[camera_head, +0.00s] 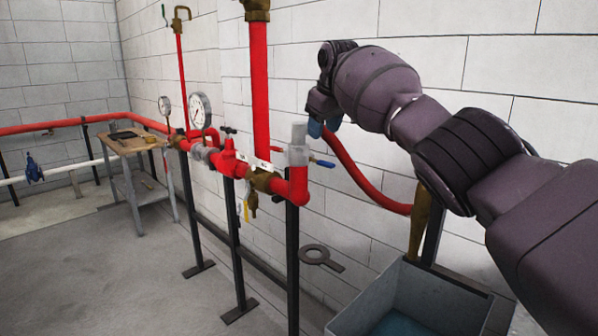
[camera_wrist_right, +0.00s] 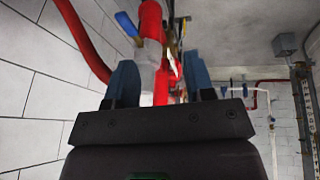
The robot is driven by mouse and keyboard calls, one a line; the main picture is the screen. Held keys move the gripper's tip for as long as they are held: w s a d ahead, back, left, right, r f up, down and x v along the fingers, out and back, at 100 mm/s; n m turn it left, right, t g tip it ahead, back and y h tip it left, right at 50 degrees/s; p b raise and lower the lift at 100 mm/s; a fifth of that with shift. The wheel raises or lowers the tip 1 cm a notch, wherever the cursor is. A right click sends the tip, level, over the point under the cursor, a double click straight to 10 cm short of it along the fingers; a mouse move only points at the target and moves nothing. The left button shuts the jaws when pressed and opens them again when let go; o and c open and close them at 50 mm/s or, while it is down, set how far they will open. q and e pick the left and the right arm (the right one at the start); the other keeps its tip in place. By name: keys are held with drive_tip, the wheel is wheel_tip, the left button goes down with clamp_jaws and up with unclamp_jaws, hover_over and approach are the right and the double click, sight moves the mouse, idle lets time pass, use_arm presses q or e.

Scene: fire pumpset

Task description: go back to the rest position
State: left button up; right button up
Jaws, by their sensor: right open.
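My right gripper (camera_head: 322,126) is at the upper middle of the head view, at the end of my dark arm that comes in from the right. It is just right of the grey upright end of the red pipework (camera_head: 290,185). In the right wrist view its two blue fingers (camera_wrist_right: 159,85) stand apart, with no object held between them. The red pipe and a pale grey part show beyond the fingers there. I cannot tell from these views whether the gripper touches the pipe. My left gripper is not in view.
A grey bin (camera_head: 455,303) with bluish contents stands below my right arm. A gauge (camera_head: 200,110), a blue-handled valve (camera_head: 323,163) and a curved red hose (camera_head: 365,185) are close by. A small table (camera_head: 138,180) stands at the left. The floor at lower left is clear.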

drive_tip(key=w+a+r+t+y, duration=0.2)
drive_tip(key=a+r+t, duration=0.4)
drive_tip(key=a+r, duration=0.15)
drive_tip(key=s+d+f+m+t+y, duration=0.15)
drive_tip(key=s+d+f, duration=0.3)
drive_tip(key=f, duration=0.55)
drive_tip(key=s+d+f+t, duration=0.3)
drive_tip(key=s+d+f, duration=0.15)
drive_tip(key=f, duration=0.55)
drive_tip(key=s+d+f+m+t+y, duration=0.15)
drive_tip(key=s+d+f, duration=0.35)
drive_tip(key=f, duration=0.5)
drive_tip(key=s+d+f+m+g+h, duration=0.1)
drive_tip(key=s+d+f, duration=0.4)
drive_tip(key=s+f, duration=0.5)
drive_tip(key=s+d+f+m+g+h, duration=0.1)
drive_tip(key=s+d+f, duration=0.4)
drive_tip(key=s+f, duration=0.6)
drive_tip(key=s+d+f+m+g+h, duration=0.2)
drive_tip(key=s+f, duration=0.8)
drive_tip(key=s, duration=0.9)
drive_tip(key=d+g+h, duration=0.1)
drive_tip(key=d+h, duration=0.1)
drive_tip(key=d, duration=0.1)
drive_tip(key=shift+f+h, duration=0.2)
drive_tip(key=shift+h, duration=0.2)
